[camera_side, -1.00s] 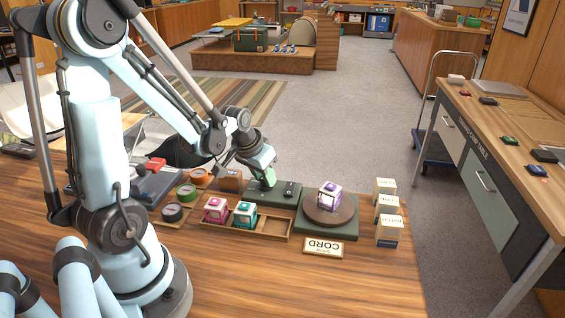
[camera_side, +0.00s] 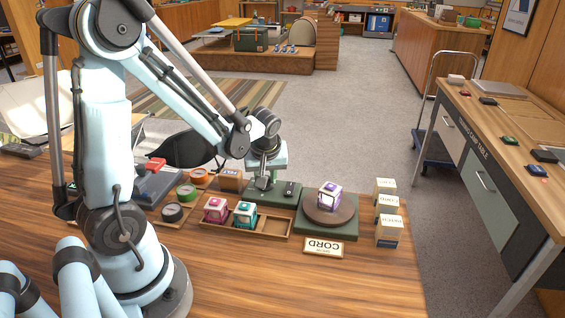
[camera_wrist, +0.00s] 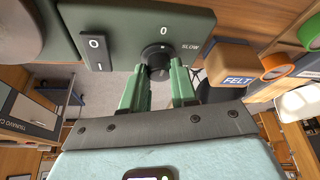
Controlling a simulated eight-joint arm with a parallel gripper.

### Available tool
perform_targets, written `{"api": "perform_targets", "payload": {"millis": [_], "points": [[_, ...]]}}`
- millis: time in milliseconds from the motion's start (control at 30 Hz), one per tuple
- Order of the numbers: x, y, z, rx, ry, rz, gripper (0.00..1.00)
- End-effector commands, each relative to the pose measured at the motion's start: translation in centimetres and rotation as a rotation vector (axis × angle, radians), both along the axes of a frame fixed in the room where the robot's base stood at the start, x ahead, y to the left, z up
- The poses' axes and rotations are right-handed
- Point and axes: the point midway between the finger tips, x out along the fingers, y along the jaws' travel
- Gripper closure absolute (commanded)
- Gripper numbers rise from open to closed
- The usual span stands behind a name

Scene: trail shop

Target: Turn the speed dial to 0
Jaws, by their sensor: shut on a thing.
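The speed dial (camera_wrist: 155,58) is a round black knob on a dark green control panel (camera_wrist: 120,18). The panel is marked "0" above the dial and "SLOW" to its right. My gripper (camera_wrist: 157,76) has its green fingers on both sides of the dial, shut on it. In the side view my gripper (camera_side: 262,181) stands over the left part of the panel (camera_side: 272,199) and hides the dial. The panel adjoins a green base (camera_side: 345,229) bearing a brown turntable (camera_side: 318,213) with a purple-and-white cube-like item (camera_side: 329,194).
A black switch (camera_wrist: 95,52) is left of the dial in the wrist view. A wooden tray (camera_side: 270,228) holds a pink item (camera_side: 215,210) and a teal item (camera_side: 245,214). Tape rolls (camera_side: 172,212) and a FELT block (camera_wrist: 232,63) stand nearby. Boxes (camera_side: 388,220) stand at right.

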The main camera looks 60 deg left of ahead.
Motion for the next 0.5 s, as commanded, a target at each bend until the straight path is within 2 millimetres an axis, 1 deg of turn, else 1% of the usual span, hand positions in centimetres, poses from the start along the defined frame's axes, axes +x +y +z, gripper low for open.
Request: {"api": "perform_targets", "payload": {"millis": [200, 500], "points": [[0.01, -0.02, 0.00, 0.000, 0.001, 0.052, 1.00], [0.01, -0.02, 0.00, 0.000, 0.002, 0.064, 1.00]]}}
